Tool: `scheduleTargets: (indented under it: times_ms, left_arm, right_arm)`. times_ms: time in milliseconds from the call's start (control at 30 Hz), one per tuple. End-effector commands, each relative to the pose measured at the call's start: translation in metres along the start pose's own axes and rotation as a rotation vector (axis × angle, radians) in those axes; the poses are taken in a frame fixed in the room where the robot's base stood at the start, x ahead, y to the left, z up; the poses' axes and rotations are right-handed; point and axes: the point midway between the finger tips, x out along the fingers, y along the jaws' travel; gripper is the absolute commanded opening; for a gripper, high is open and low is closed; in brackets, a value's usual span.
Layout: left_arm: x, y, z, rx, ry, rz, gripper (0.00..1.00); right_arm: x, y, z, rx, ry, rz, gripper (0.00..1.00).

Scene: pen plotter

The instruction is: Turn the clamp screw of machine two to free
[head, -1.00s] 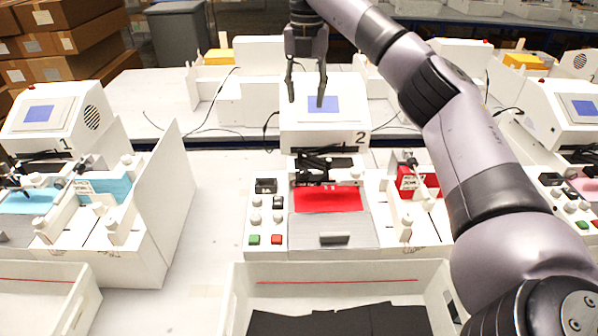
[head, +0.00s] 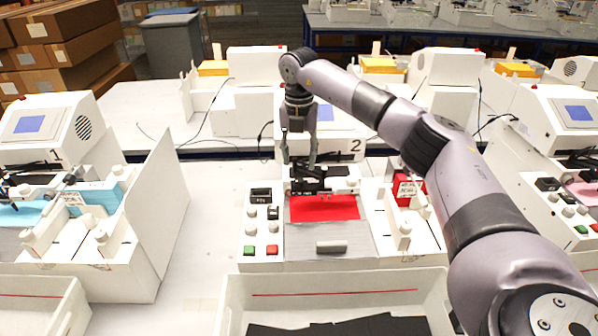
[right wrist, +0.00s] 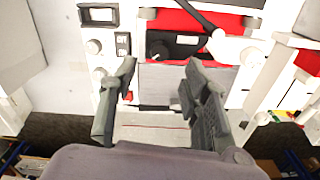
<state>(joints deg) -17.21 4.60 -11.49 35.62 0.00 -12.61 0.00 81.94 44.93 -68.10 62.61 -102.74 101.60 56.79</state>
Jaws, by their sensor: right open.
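Machine two (head: 345,146) stands in the middle of the head view, marked with a 2. Its dark pen carriage (head: 322,183) sits over a red sheet (head: 325,208). In the right wrist view, a black block with a round knob (right wrist: 159,51) lies over the red sheet; this may be the clamp screw, but I cannot tell its setting. My right gripper (head: 298,163) points down just behind and above the carriage. In the right wrist view its open, empty fingers (right wrist: 160,66) stand on either side of the knob's line, apart from it. My left gripper is not in view.
A control panel with knobs and green and red buttons (head: 261,250) lies left of the red sheet. A red box (head: 403,190) stands right of it. A white tray with dark sheets (head: 436,292) is in front. Similar machines stand on both sides.

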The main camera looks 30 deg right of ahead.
Motion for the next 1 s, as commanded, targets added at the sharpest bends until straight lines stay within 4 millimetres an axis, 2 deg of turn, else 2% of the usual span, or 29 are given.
scheduleTargets:
  times_ms: [33, 200, 400, 767, 1000]
  left_arm:
    - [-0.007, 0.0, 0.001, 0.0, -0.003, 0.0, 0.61]
    - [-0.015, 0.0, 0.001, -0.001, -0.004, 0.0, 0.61]
    - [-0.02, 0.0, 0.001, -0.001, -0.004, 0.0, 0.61]
    - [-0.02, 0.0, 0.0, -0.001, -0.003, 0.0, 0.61]
    - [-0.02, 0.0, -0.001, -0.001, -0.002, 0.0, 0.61]
  right_arm:
    - [0.009, -0.001, -0.001, 0.0, 0.003, -0.003, 0.43]
    - [0.04, -0.001, -0.001, 0.0, 0.003, -0.002, 0.43]
    - [0.061, 0.0, 0.0, 0.0, 0.001, -0.001, 0.43]
    - [0.066, 0.0, 0.0, 0.0, 0.0, 0.0, 0.42]
    - [0.066, 0.0, 0.0, 0.0, 0.0, 0.0, 0.26]
